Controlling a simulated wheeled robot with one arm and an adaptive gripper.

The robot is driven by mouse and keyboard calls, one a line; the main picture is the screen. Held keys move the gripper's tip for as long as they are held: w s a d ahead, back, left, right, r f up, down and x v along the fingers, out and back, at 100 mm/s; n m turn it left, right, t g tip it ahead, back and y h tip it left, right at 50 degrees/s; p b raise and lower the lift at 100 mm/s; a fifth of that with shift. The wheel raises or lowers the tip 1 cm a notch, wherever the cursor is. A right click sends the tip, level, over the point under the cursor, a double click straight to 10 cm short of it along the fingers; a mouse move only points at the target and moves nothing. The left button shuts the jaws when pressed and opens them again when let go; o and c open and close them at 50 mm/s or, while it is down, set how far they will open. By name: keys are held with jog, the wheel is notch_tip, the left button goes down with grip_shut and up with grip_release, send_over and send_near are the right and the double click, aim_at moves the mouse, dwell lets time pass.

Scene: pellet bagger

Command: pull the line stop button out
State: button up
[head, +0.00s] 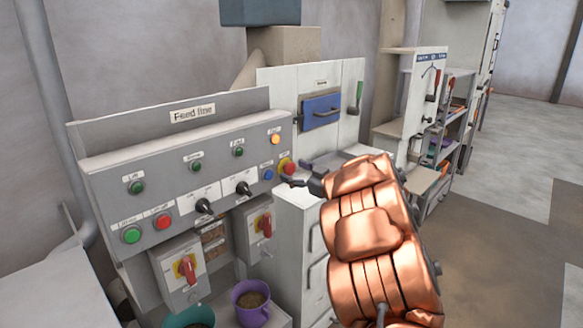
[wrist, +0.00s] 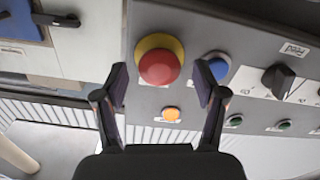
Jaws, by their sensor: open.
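The line stop button is a red mushroom button (wrist: 159,68) on a yellow collar, at the right end of the grey Feed line panel (head: 110,157). It also shows in the head view (head: 288,167), just left of my gripper (head: 294,181). In the wrist view my gripper (wrist: 162,82) is open, with one finger on each side of the red button. A gap shows between each finger and the button. I cannot tell whether the button is pressed in or out. My copper-coloured arm reaches in from the lower right.
Close to the button are a blue button (wrist: 217,66) and an amber lamp (wrist: 171,113). Black selector knobs (head: 243,188) and green buttons sit further left. Two red rotary switches (head: 186,268) are below. A purple cup (head: 250,303) stands lower down.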

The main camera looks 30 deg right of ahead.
jog(key=shift+x, duration=0.95)
grip_shut()
